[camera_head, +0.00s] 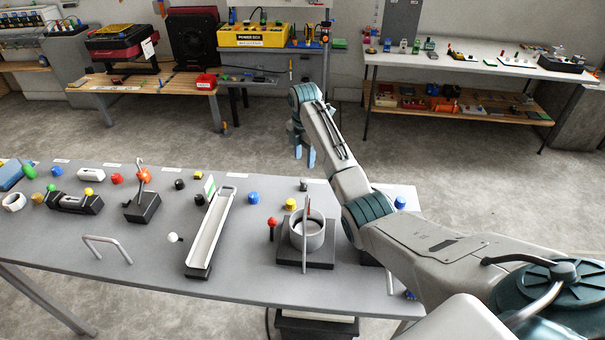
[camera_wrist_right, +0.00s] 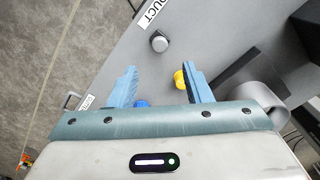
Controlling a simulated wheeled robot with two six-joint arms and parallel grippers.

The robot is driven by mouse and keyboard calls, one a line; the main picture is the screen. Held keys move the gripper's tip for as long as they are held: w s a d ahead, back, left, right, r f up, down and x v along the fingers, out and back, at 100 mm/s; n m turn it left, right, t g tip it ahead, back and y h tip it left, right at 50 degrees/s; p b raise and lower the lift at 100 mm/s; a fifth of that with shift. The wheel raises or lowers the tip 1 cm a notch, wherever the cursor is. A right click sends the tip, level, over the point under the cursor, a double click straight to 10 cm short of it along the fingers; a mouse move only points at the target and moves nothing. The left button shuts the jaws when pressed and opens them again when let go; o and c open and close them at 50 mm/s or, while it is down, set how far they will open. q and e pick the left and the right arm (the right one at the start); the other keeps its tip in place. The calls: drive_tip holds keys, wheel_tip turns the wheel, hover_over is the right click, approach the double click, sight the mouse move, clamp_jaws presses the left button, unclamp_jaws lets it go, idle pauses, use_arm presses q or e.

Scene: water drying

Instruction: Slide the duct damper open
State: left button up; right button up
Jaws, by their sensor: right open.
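The duct (camera_head: 308,238) is a short grey open cylinder on a dark square base near the right part of the table. A thin upright plate (camera_head: 305,250), seemingly the damper, stands at its front side. In the right wrist view part of the grey cylinder (camera_wrist_right: 262,97) shows at the right, outside the fingers. My right gripper (camera_head: 304,152) has blue fingers and hangs above and behind the duct, apart from it. In its wrist view the gripper (camera_wrist_right: 161,84) is open and empty. My left gripper is not in view.
A grey knob (camera_head: 303,185), a yellow knob (camera_head: 291,204) and a blue knob (camera_head: 253,197) stand behind or beside the duct. A red-topped stick (camera_head: 272,224) is just left of it. A long white trough (camera_head: 211,232) lies further left. A DUCT label (camera_wrist_right: 152,14) shows on the table.

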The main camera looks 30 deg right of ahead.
drive_tip(key=p, duration=0.1)
hover_over(304, 180)
wheel_tip(304, 180, down, 5)
drive_tip(key=shift+s+a+f, duration=0.1)
drive_tip(key=shift+s, duration=0.05)
wheel_tip(304, 180, down, 4)
drive_tip(key=shift+r+p, duration=0.25)
drive_tip(key=shift+p, duration=0.15)
drive_tip(key=shift+f, duration=0.1)
drive_tip(key=shift+c, duration=1.2)
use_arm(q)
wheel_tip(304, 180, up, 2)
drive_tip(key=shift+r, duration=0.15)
use_arm(e)
clamp_jaws()
